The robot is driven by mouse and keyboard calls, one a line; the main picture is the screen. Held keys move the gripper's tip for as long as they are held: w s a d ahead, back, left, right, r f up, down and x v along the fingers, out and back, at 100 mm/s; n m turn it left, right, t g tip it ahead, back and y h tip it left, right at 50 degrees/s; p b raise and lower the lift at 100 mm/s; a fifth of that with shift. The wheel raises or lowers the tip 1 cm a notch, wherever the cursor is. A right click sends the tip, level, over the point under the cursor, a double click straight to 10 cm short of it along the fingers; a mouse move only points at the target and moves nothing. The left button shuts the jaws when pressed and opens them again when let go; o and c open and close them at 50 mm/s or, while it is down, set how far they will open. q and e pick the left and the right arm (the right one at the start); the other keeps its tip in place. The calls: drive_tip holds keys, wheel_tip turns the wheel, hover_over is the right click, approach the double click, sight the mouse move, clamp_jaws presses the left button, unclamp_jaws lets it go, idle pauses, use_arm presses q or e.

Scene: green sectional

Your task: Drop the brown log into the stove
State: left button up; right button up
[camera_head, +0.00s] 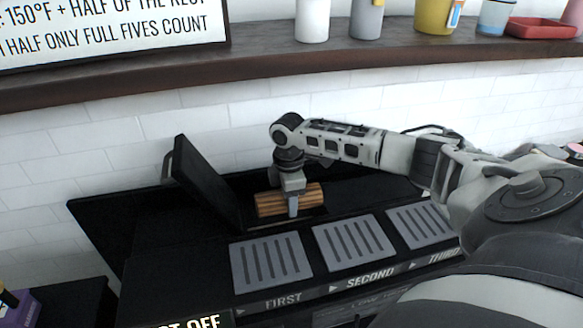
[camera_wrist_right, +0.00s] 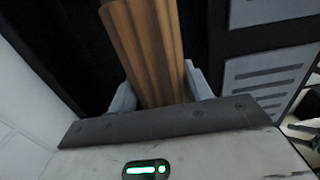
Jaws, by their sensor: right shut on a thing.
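The brown log (camera_head: 272,204) is ridged and lies roughly level across my right gripper (camera_head: 293,203), which points down and is shut on it. In the right wrist view the log (camera_wrist_right: 148,45) runs between the two grey fingers of the gripper (camera_wrist_right: 160,90). The black stove (camera_head: 150,235) stands against the wall, with an open, tilted lid (camera_head: 207,182) just left of the log. The log is at or over the dark opening beside this lid; I cannot tell whether it touches anything below. My left gripper is not in view.
Three grey slotted plates, first (camera_head: 271,262), second (camera_head: 354,246) and third (camera_head: 422,224), lie along the stove's front. A dark shelf (camera_head: 300,62) with cups, a yellow pot (camera_head: 436,15) and a red tray (camera_head: 541,28) runs above. A sign (camera_head: 110,32) stands at upper left.

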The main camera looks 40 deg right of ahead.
use_arm(q)
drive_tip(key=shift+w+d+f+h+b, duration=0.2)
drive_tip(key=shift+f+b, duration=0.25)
drive_tip(key=shift+b, duration=0.75)
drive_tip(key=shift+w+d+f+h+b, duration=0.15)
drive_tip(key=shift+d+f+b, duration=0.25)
drive_tip(key=shift+b, duration=0.8)
use_arm(e)
drive_tip(key=shift+w+d+f, duration=0.25)
drive_tip(key=shift+w+f, duration=0.25)
drive_tip(key=shift+f, duration=0.1)
drive_tip(key=shift+w+d+f, duration=0.3)
drive_tip(key=shift+w+f, duration=0.25)
drive_tip(key=shift+f, duration=0.1)
drive_tip(key=shift+w+d+f, duration=0.25)
drive_tip(key=shift+w+f, duration=0.25)
drive_tip(key=shift+f, duration=0.1)
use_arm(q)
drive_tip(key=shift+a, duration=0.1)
use_arm(e)
drive_tip(key=o, duration=1.2)
drive_tip(key=shift+o, duration=0.2)
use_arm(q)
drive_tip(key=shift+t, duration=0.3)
use_arm(e)
wheel_tip(320, 180, up, 12)
drive_tip(key=shift+s, duration=0.1)
